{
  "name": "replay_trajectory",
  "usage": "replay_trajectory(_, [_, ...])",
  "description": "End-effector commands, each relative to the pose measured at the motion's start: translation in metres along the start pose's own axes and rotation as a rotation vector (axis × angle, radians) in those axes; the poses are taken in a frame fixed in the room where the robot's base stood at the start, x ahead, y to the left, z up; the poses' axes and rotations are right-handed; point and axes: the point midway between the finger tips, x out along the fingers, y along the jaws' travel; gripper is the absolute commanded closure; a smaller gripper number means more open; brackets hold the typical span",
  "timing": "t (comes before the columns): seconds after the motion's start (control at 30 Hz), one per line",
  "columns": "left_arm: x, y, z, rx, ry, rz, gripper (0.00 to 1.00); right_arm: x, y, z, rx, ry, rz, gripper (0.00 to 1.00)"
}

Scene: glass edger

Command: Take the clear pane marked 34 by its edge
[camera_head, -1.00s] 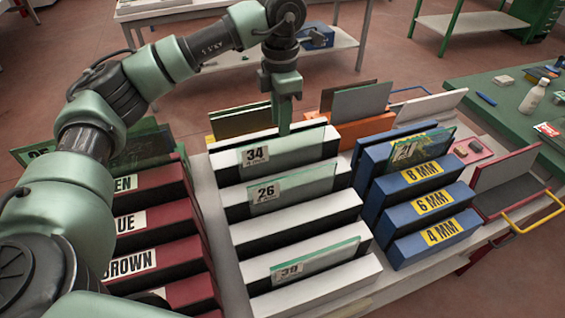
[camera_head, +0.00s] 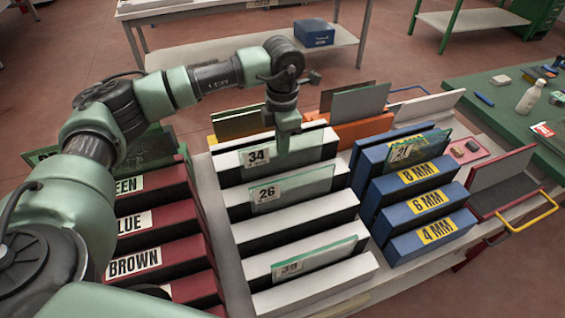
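The clear pane marked 34 (camera_head: 308,145) stands on edge in the rearmost slot of the white rack (camera_head: 295,232), its label at the left end of its face. My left gripper (camera_head: 284,148) points down at the pane's top edge, near the middle. Its fingers overlap the upper part of the pane in the picture. They show edge-on as one bar, so I cannot tell whether they are open or shut, or touching the glass. My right gripper is not in view.
Panes marked 26 (camera_head: 300,186) and 39 (camera_head: 325,255) stand in nearer slots. A dark red rack (camera_head: 160,225) is at left, a blue rack (camera_head: 405,205) with a pane marked 21 (camera_head: 428,148) at right. Orange (camera_head: 365,128) and yellow holders with panes stand close behind.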

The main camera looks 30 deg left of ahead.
Motion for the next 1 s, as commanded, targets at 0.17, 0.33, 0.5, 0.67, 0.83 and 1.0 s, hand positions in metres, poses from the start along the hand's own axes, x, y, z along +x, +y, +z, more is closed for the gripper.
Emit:
replay_trajectory(0.17, [-0.0001,0.0,0.0002,0.0,0.0,0.0,1.0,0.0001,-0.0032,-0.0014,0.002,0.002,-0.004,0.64])
replay_trajectory(0.33, [-0.0001,0.0,0.0003,0.0,-0.001,0.0,1.0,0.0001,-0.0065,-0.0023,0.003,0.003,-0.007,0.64])
replay_trajectory(0.5, [-0.0001,-0.0001,0.0003,0.0,-0.001,0.0,1.0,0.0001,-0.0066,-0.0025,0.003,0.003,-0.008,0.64])
replay_trajectory(0.67, [-0.0001,-0.0001,0.0003,0.0,-0.001,0.0,1.0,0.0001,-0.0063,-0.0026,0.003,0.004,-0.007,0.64])
replay_trajectory(0.83, [-0.0001,-0.0001,0.0003,0.0,-0.001,0.0,1.0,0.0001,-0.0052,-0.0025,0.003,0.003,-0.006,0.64])
replay_trajectory(1.0, [-0.0001,-0.0001,0.0004,0.0,-0.001,0.0,1.0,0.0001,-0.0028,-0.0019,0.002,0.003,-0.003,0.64])
